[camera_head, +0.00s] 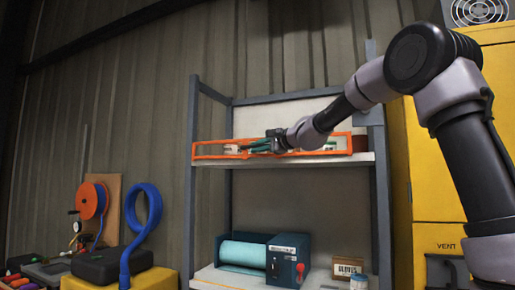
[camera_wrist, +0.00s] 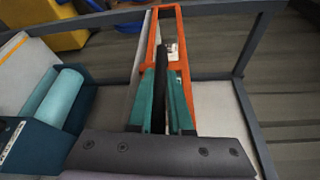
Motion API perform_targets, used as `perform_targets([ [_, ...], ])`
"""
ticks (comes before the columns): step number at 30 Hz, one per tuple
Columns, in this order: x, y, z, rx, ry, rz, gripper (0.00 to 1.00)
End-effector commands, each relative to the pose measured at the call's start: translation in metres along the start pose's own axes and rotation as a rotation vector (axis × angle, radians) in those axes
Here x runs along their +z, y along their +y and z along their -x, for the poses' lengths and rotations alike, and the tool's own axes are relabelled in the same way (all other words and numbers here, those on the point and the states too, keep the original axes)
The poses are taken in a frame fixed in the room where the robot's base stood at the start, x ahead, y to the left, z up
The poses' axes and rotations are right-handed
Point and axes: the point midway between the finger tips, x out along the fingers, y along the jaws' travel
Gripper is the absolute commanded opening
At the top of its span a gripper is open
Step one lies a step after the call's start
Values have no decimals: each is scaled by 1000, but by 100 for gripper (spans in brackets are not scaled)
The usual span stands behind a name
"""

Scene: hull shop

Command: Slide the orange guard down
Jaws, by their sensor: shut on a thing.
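The orange guard (camera_head: 210,150) is a long, thin rectangular frame across the front of the upper shelf. Small goods show behind it through its opening. My gripper (camera_head: 250,147) reaches in from the right and is at the guard, left of its middle. In the wrist view the guard (camera_wrist: 185,50) runs away from the camera. The teal fingers of my gripper (camera_wrist: 161,80) are shut, with a dark bar between them that overlaps the guard. Exactly where the fingers touch the guard is hidden.
The grey shelf rack (camera_head: 193,180) has a lower shelf with a blue roll dispenser (camera_head: 285,258) and a small boxed item (camera_head: 348,268). A yellow cabinet (camera_head: 430,205) is at right. A blue hose coil (camera_head: 148,205) stands left.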

Motion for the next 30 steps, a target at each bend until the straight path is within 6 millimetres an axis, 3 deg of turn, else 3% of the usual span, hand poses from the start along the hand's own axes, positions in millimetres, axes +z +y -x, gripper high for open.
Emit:
perform_targets([
  [24,-1,2,0,1,1,0,0],
  [30,-7,35,-3,7,-1,-6,0],
])
